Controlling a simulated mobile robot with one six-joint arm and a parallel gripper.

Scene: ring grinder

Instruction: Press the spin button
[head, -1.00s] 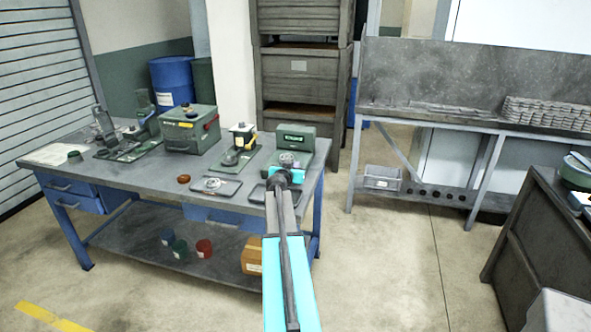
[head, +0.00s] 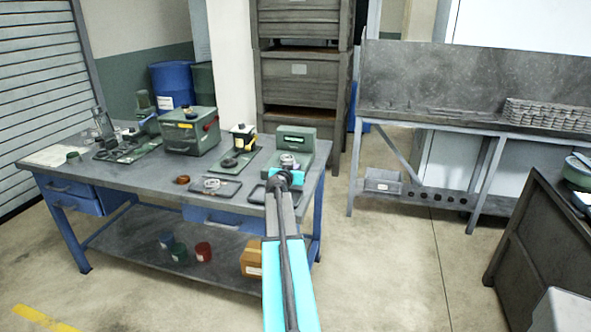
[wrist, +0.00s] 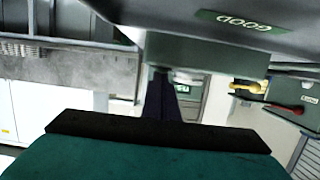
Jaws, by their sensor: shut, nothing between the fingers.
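The grey-green machine (head: 295,141) with an upright back panel stands at the right end of the workbench. A round silver part (head: 289,160) sits on its front. My gripper (head: 288,175) is at the end of my cyan arm, just in front of this machine in the head view. Its fingers are largely hidden behind my wrist; it is shut and empty. I cannot make out a spin button in either view, nor whether the gripper touches the machine. The wrist view is turned over and shows a green plate marked GOOD (wrist: 240,22) on a grey surface.
The workbench (head: 110,172) also holds a green box (head: 188,130), a small yellow-and-black device (head: 243,136) and a grey tray (head: 214,188). A copper-coloured ring (head: 182,180) lies near its front. Open floor (head: 390,260) lies to the right.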

